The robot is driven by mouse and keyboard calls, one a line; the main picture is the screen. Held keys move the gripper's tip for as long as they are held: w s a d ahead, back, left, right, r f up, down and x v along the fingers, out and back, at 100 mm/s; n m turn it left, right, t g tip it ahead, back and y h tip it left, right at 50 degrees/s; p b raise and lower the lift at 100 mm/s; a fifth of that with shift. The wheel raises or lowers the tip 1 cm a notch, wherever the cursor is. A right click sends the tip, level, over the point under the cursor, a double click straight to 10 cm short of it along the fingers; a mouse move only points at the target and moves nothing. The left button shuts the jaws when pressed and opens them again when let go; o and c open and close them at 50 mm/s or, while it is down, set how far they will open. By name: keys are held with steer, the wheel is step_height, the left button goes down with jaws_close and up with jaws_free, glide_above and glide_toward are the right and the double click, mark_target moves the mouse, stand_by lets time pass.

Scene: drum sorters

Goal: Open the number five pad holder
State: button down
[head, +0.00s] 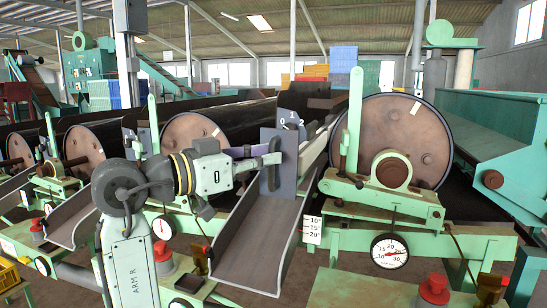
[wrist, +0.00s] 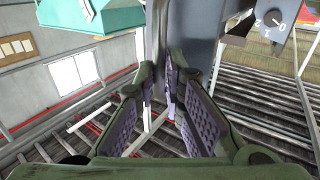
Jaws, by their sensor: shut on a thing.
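A grey upright plate (head: 289,148) stands across the top of a sloping metal chute in the middle of the head view. A dark, slot-like shape shows on its face. My gripper (head: 276,159) reaches it from the left with its fingers at this plate. In the wrist view my gripper's (wrist: 168,82) purple-padded fingers close together on a narrow grey upright part (wrist: 158,35), which seems to belong to the plate. A dial (head: 290,120) with the figures 0, 1 and 2 sits just above the plate. I cannot read a number five on any holder.
The chute (head: 250,235) slopes down below my gripper. A large rusty drum (head: 375,120) with a green frame and a gauge (head: 390,251) stands to the right. Another drum (head: 190,135) is behind my arm.

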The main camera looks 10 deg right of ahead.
steer(key=s+a+b, duration=0.1)
steer(key=s+a, duration=0.4)
steer(key=s, duration=0.2)
steer(key=shift+s+r, duration=0.2)
steer(key=shift+r, duration=0.05)
steer(key=shift+a, duration=0.15)
steer(key=c, duration=1.8)
jaws_free()
steer(key=shift+o, duration=0.6)
steer(key=shift+f, duration=0.1)
steer(key=v, duration=1.2)
